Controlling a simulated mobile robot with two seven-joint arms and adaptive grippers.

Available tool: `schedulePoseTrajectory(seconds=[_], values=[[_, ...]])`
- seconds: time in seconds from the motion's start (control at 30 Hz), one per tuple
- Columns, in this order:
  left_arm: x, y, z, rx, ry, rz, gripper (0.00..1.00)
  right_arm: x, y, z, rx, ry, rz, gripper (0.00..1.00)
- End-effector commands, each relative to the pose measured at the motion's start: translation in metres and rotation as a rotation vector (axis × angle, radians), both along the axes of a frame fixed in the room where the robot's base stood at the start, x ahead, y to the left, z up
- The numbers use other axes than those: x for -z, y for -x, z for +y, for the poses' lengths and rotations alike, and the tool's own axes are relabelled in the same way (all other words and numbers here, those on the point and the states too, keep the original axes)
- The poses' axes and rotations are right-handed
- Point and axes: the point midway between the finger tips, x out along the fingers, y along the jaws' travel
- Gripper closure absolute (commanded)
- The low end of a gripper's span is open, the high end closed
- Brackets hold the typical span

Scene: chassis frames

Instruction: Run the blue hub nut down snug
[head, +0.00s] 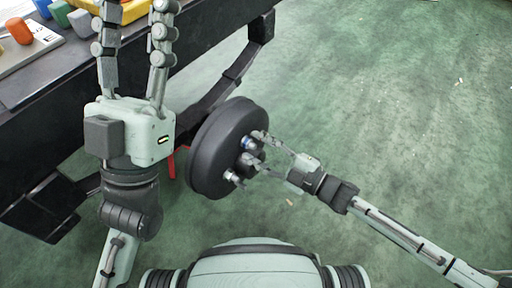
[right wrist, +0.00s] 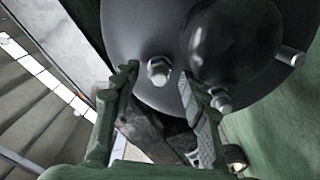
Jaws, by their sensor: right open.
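The black hub (head: 212,150) is a round drum at the centre of the head view, its studded face turned right. The blue hub nut (head: 246,142) shows as a small blue patch on that face, partly hidden by my right gripper (head: 257,148). My right gripper is open at the face, its fingers spread around the nut area. In the right wrist view, a grey metal nut (right wrist: 158,70) lies between the open fingers (right wrist: 158,90); no blue shows there. My left gripper (head: 135,30) is over the bench, its tips cut off or unclear at the top edge.
Another stud with a pale nut (head: 233,177) sits lower on the hub. A dark round hub centre (right wrist: 232,40) bulges close to the right finger. The dark bench (head: 60,85) with coloured parts fills the upper left.

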Motion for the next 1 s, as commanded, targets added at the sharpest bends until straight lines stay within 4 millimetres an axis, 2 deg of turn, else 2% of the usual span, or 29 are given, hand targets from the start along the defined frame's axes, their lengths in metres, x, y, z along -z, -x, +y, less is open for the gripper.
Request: schedulePoseTrajectory(seconds=[0.33,0.67,1.0], values=[[-0.0012,0.0019,0.0011,-0.001,0.004,-0.012,0.6,0.0,-0.0025,0.0044,0.0,-0.001,0.001,0.57],[-0.0009,0.0013,0.001,-0.001,0.003,-0.01,0.6,0.0,-0.0025,0.0041,0.001,0.0,0.001,0.98],[-0.001,-0.0031,-0.0008,0.0,-0.006,0.015,0.6,-0.0011,-0.0024,0.0042,0.0,-0.016,0.025,1.0]])
